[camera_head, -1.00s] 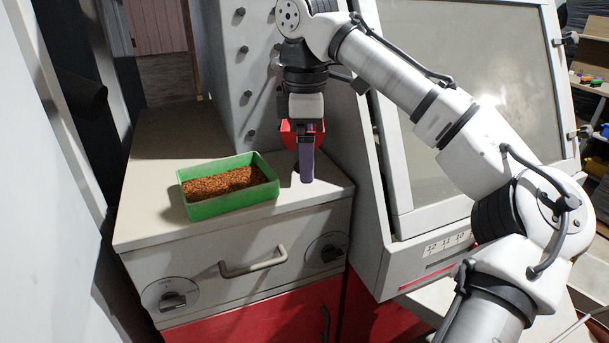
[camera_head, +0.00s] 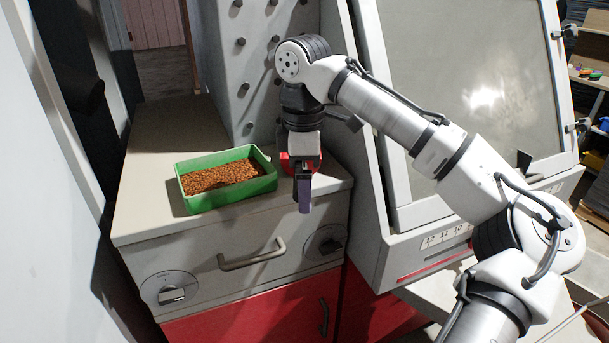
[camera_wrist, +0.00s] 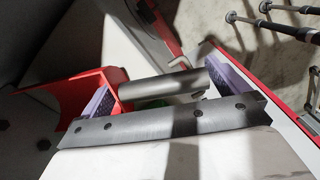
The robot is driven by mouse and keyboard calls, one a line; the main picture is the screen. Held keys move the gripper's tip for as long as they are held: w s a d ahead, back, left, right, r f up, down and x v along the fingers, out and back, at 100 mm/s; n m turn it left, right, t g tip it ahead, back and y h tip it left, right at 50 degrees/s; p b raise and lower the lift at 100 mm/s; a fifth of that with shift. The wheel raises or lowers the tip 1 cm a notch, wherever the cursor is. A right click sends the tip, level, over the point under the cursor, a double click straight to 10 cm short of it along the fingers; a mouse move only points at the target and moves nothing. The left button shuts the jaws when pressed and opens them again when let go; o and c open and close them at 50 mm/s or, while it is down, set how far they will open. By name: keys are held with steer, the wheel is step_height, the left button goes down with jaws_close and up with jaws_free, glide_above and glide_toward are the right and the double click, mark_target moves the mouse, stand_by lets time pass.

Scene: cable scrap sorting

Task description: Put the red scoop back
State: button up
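The red scoop (camera_head: 286,162) shows in the head view partly behind my gripper (camera_head: 303,195), near the right front corner of the cabinet top. In the wrist view the scoop's red body (camera_wrist: 78,90) lies at the left, beyond the left purple finger. A grey round bar, seemingly its handle (camera_wrist: 160,87), spans the gap between the two purple fingers of my gripper (camera_wrist: 168,92). My gripper points down and appears shut on the scoop, which has moved with it. The finger contact is partly hidden. A green tray (camera_head: 228,203) of brown granules stands to the left.
The cabinet top (camera_head: 160,150) is clear behind the tray. A grey panel with several pegs (camera_head: 250,70) rises behind. A slanted windowed machine (camera_head: 450,90) stands close on the right. A drawer handle (camera_head: 252,258) and knobs are on the front.

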steer(key=shift+r, duration=0.1)
step_height(320, 180, up, 12)
steer(key=shift+p, duration=0.45)
steer(key=shift+a, duration=0.1)
stand_by(0.5)
